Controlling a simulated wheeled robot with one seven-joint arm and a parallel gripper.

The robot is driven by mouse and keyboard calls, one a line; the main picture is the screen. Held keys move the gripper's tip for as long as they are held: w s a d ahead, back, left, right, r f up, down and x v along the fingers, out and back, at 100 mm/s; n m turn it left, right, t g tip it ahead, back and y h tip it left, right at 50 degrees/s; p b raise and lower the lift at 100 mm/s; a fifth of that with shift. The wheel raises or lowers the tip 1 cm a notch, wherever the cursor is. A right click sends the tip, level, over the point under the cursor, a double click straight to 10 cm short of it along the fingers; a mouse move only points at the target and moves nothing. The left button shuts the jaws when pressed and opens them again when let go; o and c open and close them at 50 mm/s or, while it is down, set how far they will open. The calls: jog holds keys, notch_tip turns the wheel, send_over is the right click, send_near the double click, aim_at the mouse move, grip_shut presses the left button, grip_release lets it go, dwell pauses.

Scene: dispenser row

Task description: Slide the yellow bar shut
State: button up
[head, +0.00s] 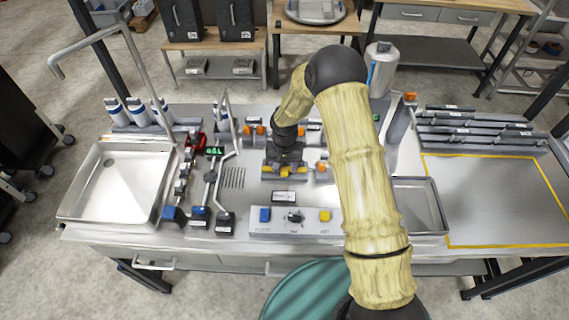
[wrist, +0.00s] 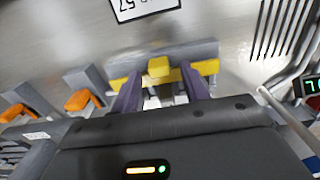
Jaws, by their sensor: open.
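The yellow bar (wrist: 206,67) lies on a grey mount fixed to the metal counter, with a raised yellow block at its middle, in the wrist view. In the head view the yellow bar (head: 285,169) shows just below my gripper (head: 284,163), partly covered by it. My gripper (wrist: 160,90) is open and reaches down close to the bar, one finger on each side of the middle block. I cannot tell whether the fingers touch it. How far the bar is slid is unclear.
A panel (head: 262,227) with a blue button, a dark knob and a yellow button is in front. Orange-handled parts (wrist: 83,99) stand beside the bar mount. Several levers and a sink (head: 112,180) are at left. A shallow tray (head: 430,205) and a yellow-outlined area are at right.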

aim_at(287, 170)
notch_tip(287, 170, up, 17)
jog(key=b, duration=0.4)
jog(key=shift+r, duration=0.2)
jog(key=shift+d, duration=0.1)
dwell(0.3)
jog(key=s+d+t, duration=0.1)
jog(key=s+d, duration=0.6)
jog(key=s, duration=0.3)
jog(key=s+d+t, duration=0.1)
jog(key=s+d, duration=0.7)
jog(key=s, duration=0.2)
jog(key=shift+s+r+t, duration=0.15)
jog(key=shift+r+t, duration=0.15)
jog(key=shift+r, duration=0.1)
dwell(1.2)
